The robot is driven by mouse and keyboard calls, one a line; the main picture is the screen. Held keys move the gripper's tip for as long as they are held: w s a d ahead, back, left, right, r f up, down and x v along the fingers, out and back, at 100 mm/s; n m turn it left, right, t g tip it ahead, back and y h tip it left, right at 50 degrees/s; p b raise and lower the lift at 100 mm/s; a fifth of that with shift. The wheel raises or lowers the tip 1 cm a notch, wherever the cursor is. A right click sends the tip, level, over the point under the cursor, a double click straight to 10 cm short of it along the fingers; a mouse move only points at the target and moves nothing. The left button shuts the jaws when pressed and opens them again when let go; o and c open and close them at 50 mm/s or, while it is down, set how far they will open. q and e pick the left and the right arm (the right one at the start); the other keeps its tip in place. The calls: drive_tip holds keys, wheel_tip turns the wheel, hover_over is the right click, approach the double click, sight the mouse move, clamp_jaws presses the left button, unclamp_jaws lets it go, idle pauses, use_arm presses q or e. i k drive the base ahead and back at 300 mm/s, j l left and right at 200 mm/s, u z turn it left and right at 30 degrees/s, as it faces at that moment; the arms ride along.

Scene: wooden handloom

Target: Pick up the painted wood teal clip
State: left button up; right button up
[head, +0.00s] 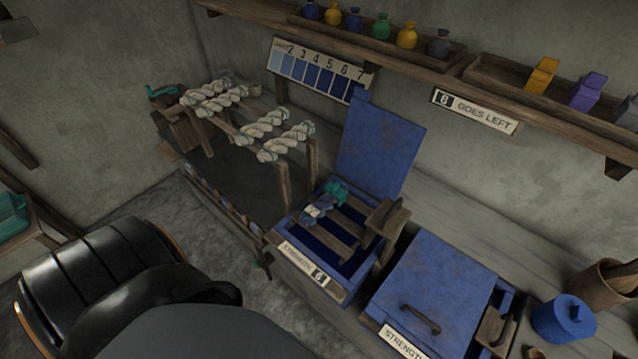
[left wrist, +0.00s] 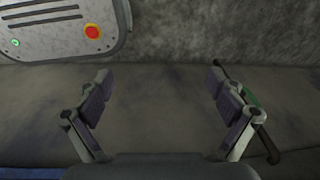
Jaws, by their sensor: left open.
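A small teal piece (head: 336,192), which looks like the clip, sits at the back of the open blue vat, beside a blue-and-white bundle (head: 317,211). Its exact shape is too small to tell. My left gripper (left wrist: 162,100) is open and empty in the left wrist view. A green piece with a dark rod (left wrist: 251,97) shows partly behind its right finger; I cannot tell what it is. In the head view my left arm enters from the lower left, and its fingertips are not visible. My right gripper is not in view.
The open vat (head: 289,262) has wooden bars across it and a raised blue lid (head: 378,145). A closed blue vat (head: 437,275) stands to its right. Whitish twisted skeins (head: 262,128) hang on a wooden frame at left. Another teal object (head: 160,91) lies farther back.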

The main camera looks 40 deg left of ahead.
sight(334, 190)
drive_tip(key=u, duration=0.95)
